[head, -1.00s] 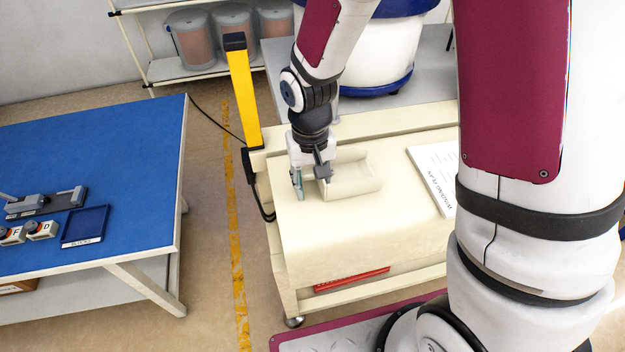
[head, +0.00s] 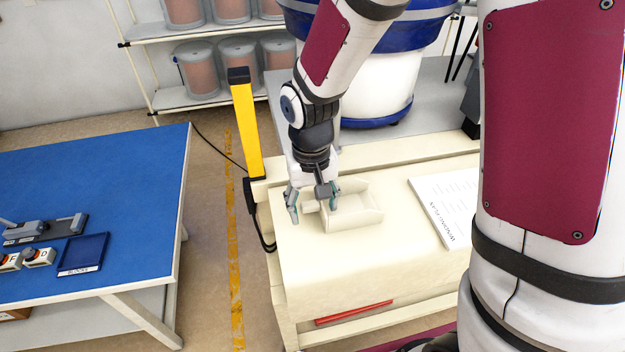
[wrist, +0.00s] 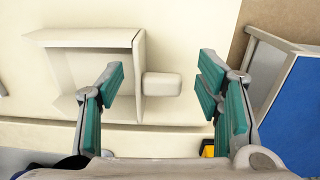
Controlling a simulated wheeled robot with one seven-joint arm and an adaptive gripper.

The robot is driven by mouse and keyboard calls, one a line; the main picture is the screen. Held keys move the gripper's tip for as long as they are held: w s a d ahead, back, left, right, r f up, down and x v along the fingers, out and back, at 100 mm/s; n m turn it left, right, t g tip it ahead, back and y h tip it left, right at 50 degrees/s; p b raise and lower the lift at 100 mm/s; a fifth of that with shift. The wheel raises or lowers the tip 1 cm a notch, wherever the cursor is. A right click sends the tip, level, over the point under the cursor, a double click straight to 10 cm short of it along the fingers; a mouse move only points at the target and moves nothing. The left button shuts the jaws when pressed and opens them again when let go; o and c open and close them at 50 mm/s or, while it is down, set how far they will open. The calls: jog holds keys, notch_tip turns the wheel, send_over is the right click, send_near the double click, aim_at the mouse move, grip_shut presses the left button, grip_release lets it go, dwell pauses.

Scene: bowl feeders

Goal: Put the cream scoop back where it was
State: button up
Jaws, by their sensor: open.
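The cream scoop (head: 358,213) rests on the cream cart top (head: 330,265), its open tray part to the right and its short handle toward my gripper. My gripper (head: 311,203) is open, pointing down at the handle end. In the wrist view the scoop (wrist: 90,40) lies at upper left, and its blocky handle (wrist: 162,84) shows between the spread teal fingers of my gripper (wrist: 162,88).
A printed sheet (head: 447,205) lies on the cart, right of the scoop. A yellow post (head: 246,125) stands at the cart's back left corner. A blue table (head: 90,190) is to the left across a gap. A blue-and-white bowl feeder (head: 375,90) stands behind. The cart's front top is clear.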

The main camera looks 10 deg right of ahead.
notch_tip(320, 180, up, 9)
jog(key=s+d+r+t, duration=0.2)
jog(key=s+d+r, duration=0.2)
jog(key=s+r, duration=0.3)
jog(key=s+d+r+t, duration=0.3)
jog(key=s+d+r, duration=0.1)
jog(key=s+r, duration=0.3)
jog(key=shift+d+t, duration=0.25)
jog(key=shift+t, duration=0.05)
dwell(0.8)
